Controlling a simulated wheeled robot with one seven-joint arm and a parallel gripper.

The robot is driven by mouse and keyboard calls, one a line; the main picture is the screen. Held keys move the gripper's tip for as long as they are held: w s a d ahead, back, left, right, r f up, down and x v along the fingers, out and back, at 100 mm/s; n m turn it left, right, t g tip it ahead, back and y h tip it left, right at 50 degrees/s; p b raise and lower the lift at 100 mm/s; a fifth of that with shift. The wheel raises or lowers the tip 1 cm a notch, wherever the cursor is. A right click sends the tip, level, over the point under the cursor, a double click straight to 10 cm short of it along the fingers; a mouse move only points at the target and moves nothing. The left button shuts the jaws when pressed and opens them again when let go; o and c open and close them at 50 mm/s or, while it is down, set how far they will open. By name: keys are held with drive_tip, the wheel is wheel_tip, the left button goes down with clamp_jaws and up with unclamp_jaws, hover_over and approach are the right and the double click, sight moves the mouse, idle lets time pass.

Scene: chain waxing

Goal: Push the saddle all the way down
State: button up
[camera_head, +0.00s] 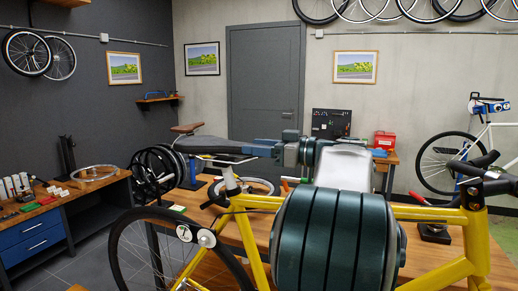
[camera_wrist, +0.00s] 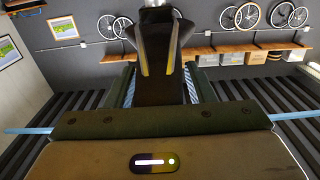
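The yellow bicycle's dark saddle (camera_head: 208,145) sits on a light seatpost (camera_head: 230,178) above the frame, its nose toward my gripper. My gripper (camera_head: 264,148) reaches in from the right at saddle height. In the wrist view the black saddle (camera_wrist: 155,55), with yellow stripes, lies between the two fingers of my gripper (camera_wrist: 160,88). The fingers flank the saddle nose closely and look shut on it. The contact faces are hidden.
My large dark green arm links cover the middle of the bicycle. A wooden table (camera_head: 252,232) lies behind it. A workbench (camera_head: 45,215) with small parts stands at left. Shelf boxes (camera_wrist: 232,60) show in the wrist view.

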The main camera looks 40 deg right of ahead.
drive_tip(key=shift+o, duration=0.2)
drive_tip(key=b+v, duration=0.2)
drive_tip(key=v, duration=1.1)
drive_tip(key=shift+s+d, duration=0.15)
drive_tip(key=shift+s, duration=0.2)
drive_tip(key=w+a+f+m+g+p, duration=0.1)
drive_tip(key=w+a+f+m+g, duration=0.25)
drive_tip(key=a+f, duration=0.45)
drive_tip(key=w+a+f+m+g+p, duration=0.15)
drive_tip(key=w+a+f+g, duration=0.25)
drive_tip(key=a, duration=0.8)
drive_tip(key=s+a+f+g+h+p, duration=0.1)
drive_tip(key=s+a+f+g+h, duration=0.1)
drive_tip(key=s+a+f+h, duration=0.2)
drive_tip(key=s+a+f+m+g+h+p, duration=0.1)
drive_tip(key=s+a+f+g+h, duration=0.2)
drive_tip(key=a+f, duration=0.7)
drive_tip(key=s+f+h, duration=0.2)
drive_tip(key=s, duration=0.2)
drive_tip(key=shift+s+a+f, duration=0.35)
drive_tip(key=shift+s, duration=0.05)
